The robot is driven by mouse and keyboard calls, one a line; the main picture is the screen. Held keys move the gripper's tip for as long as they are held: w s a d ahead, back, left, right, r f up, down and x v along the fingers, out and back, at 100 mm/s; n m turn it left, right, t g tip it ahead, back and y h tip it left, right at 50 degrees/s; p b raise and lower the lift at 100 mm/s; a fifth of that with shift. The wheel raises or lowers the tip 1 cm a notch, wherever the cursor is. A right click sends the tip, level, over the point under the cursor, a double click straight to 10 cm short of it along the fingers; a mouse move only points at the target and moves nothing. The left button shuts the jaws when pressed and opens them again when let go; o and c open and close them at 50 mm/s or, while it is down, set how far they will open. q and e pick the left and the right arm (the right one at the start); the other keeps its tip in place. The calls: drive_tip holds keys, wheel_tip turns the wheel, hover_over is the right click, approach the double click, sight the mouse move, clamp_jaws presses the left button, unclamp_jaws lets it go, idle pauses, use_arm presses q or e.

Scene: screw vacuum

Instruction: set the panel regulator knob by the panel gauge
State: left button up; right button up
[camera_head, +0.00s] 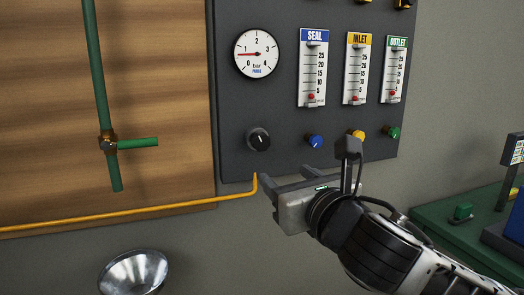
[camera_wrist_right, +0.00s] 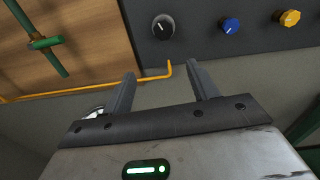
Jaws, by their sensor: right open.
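The black regulator knob (camera_head: 258,139) sits on the lower left of the dark panel (camera_head: 275,105), with a white mark on its face. It also shows in the right wrist view (camera_wrist_right: 162,27), beyond the fingers. The round white panel gauge (camera_head: 257,53) is above it; its red needle points left, slightly below the 1. My right gripper (camera_head: 300,172) is open and empty, below and to the right of the knob, apart from it. Its two fingers (camera_wrist_right: 163,92) stand apart in the wrist view. My left gripper is not in view.
Blue (camera_head: 314,141), yellow (camera_head: 357,134) and green (camera_head: 393,133) knobs sit under the SEAL, INLET and OUTLET flow meters (camera_head: 355,70). A yellow pipe (camera_head: 130,215) ends in an upturn below the panel. A green pipe with a lever (camera_head: 137,143) is at left. A metal bowl (camera_head: 134,272) is below.

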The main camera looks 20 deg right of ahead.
sight(262, 143)
drive_tip(key=shift+n+h, duration=0.3)
drive_tip(key=shift+n, duration=0.2)
drive_tip(key=w, duration=0.5)
drive_tip(key=w+r, duration=0.1)
drive_tip(key=w, duration=0.9)
drive_tip(key=shift+w+r+p, duration=0.3)
drive_tip(key=shift+w, duration=0.05)
drive_tip(key=shift+c, duration=0.3)
drive_tip(key=c, duration=0.9)
